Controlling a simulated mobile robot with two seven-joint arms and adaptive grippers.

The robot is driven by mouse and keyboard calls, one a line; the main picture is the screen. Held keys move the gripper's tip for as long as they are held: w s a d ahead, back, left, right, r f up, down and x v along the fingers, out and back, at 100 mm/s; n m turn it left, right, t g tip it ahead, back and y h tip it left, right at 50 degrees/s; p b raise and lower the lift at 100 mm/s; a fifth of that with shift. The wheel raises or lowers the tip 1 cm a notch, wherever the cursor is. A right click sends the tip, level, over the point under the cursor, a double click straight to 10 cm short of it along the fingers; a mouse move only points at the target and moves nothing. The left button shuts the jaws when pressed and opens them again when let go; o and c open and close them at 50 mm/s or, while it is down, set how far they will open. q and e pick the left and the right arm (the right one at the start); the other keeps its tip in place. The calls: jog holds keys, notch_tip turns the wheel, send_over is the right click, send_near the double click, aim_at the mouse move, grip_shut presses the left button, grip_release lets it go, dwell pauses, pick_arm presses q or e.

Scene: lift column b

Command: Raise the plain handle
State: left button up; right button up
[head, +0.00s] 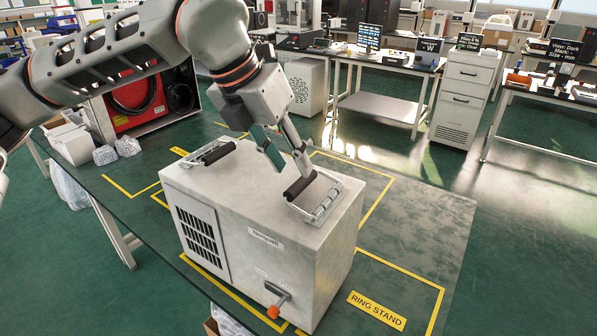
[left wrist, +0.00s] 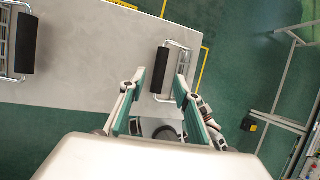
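A grey metal box (head: 290,260) stands on the green table and has two wire handles with black grips on its top. The right handle (head: 322,205) is near the right edge of the top, and the left handle (head: 207,154) is near the far left edge. Both also show in the left wrist view, one at the centre (left wrist: 163,70) and one at the left (left wrist: 26,43). I cannot tell which is the plain one. My left gripper (head: 288,169) is open and points down just above the right handle; its black grip appears between the fingertips (left wrist: 160,80). My right gripper is not in view.
An orange-tipped lever (head: 276,304) sticks out of the box front. A yellow "RING STAND" label (head: 376,310) and yellow tape lines mark the table. A red-fronted case (head: 135,100) stands behind at the left. The table right of the box is clear.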

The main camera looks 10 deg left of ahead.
aim_at(301, 179)
pick_arm(q)
jog(key=x, duration=0.3)
jog(key=shift+w+d+f, duration=0.1)
jog(key=shift+w+f, duration=0.05)
jog(key=shift+f, duration=0.2)
jog(key=shift+w+d+f, duration=0.1)
jog(key=shift+w+f, duration=0.05)
jog(key=shift+f, duration=0.2)
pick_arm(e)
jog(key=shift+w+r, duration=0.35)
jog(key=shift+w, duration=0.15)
pick_arm(q)
jog(key=shift+c, duration=0.3)
grip_shut()
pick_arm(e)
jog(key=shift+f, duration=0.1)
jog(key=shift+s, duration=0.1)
